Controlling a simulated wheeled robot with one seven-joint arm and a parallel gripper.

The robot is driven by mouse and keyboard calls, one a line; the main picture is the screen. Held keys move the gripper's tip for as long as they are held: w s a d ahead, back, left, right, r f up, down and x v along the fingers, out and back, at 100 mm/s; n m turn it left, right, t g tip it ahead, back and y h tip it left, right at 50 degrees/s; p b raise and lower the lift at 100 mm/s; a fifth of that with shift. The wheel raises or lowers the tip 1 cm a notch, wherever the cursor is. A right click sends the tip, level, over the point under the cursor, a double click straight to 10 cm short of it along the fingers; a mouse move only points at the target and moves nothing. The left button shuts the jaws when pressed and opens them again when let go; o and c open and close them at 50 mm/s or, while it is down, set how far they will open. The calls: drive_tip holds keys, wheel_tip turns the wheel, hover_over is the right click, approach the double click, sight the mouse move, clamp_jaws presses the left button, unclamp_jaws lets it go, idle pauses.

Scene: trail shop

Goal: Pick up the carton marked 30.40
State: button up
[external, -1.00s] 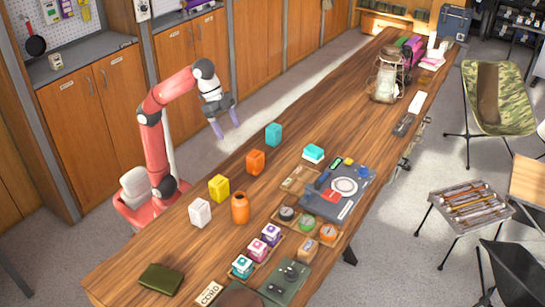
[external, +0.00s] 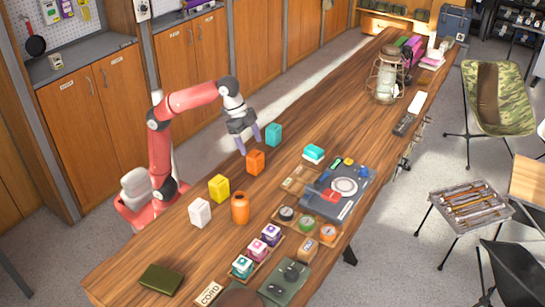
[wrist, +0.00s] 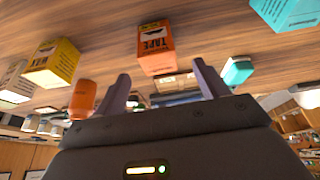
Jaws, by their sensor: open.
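Four cartons stand in a row along the near-robot edge of the table: white (external: 200,213), yellow (external: 219,188), orange (external: 256,163) and teal (external: 273,134). I cannot read 30.40 on any of them. In the wrist view, the orange carton (wrist: 156,50) reads TAPE and sits centrally, with the yellow one (wrist: 52,63) and white one (wrist: 16,85) to the left and the teal one (wrist: 288,12) at the upper right. My gripper (external: 249,145) is open and empty, close to the orange and teal cartons; its fingers also show in the wrist view (wrist: 160,80).
An orange bottle (external: 240,208) stands by the yellow carton. A teal-and-white box (external: 314,153) and a blue-grey board (external: 352,205) lie farther right. Small boxes (external: 257,250) sit in a tray in front. A lantern (external: 385,80) stands toward the far end.

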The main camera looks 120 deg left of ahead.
sight(254, 154)
drive_tip(key=b+x, duration=0.2)
drive_tip(key=x, duration=0.6)
drive_tip(key=shift+d, duration=0.1)
drive_tip(key=c, duration=1.1)
